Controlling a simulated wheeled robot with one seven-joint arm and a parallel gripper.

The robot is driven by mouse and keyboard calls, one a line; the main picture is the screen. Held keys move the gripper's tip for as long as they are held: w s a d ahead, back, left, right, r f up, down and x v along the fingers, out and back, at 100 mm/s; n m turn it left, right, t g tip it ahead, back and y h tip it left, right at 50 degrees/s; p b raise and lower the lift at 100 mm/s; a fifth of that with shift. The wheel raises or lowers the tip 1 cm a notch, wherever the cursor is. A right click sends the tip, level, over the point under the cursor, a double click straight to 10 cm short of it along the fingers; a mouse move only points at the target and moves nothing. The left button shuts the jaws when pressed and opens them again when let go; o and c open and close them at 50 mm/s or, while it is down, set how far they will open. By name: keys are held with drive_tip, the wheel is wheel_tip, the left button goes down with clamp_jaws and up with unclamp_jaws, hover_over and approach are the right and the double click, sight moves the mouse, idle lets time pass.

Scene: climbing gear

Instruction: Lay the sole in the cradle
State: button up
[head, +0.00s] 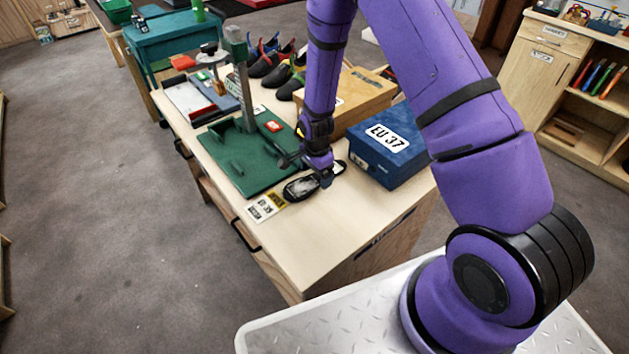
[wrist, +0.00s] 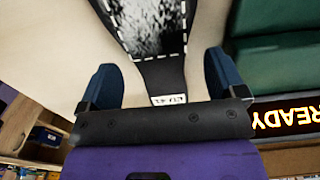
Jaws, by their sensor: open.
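The sole (head: 299,189) is black with a grey speckled patch inside a white dashed outline. It lies on the wooden bench top beside the green fixture. In the wrist view the sole (wrist: 155,25) narrows to an end with a small size label, perhaps EU 41. My gripper (wrist: 160,85) is open, with its blue fingers apart on either side of that narrow end, not closed on it. In the head view my gripper (head: 325,178) is low over the sole's right end and hides part of it. The green fixture (head: 262,180) has low raised rails, apparently the cradle, and an upright post.
A blue EU 37 box (head: 385,150) stands close right of my gripper. A wooden box (head: 365,95) and several dark shoes (head: 270,60) stand behind. Size cards (head: 265,207) lie near the front edge. A lit READY sign (wrist: 288,115) shows in the wrist view. The bench's near right end is clear.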

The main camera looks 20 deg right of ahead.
drive_tip(key=shift+f, duration=0.65)
drive_tip(key=shift+c, duration=0.5)
drive_tip(key=c, duration=1.1)
drive_tip(key=shift+r, duration=0.15)
drive_tip(key=shift+r, duration=0.5)
drive_tip(key=shift+s+d+r, duration=0.1)
drive_tip(key=shift+s+r, duration=0.2)
drive_tip(key=shift+r, duration=0.35)
drive_tip(key=shift+s+d+r, duration=0.1)
drive_tip(key=shift+s+r, duration=0.15)
drive_tip(key=shift+r, duration=0.35)
drive_tip(key=s+d, duration=0.1)
drive_tip(key=s, duration=0.3)
drive_tip(key=s+d+r, duration=0.1)
drive_tip(key=s+d, duration=0.1)
drive_tip(key=s, duration=0.3)
drive_tip(key=s+d, duration=0.2)
drive_tip(key=s, duration=0.2)
drive_tip(key=shift+s+d+r, duration=0.1)
drive_tip(key=shift+s+r, duration=0.05)
drive_tip(key=shift+s, duration=0.35)
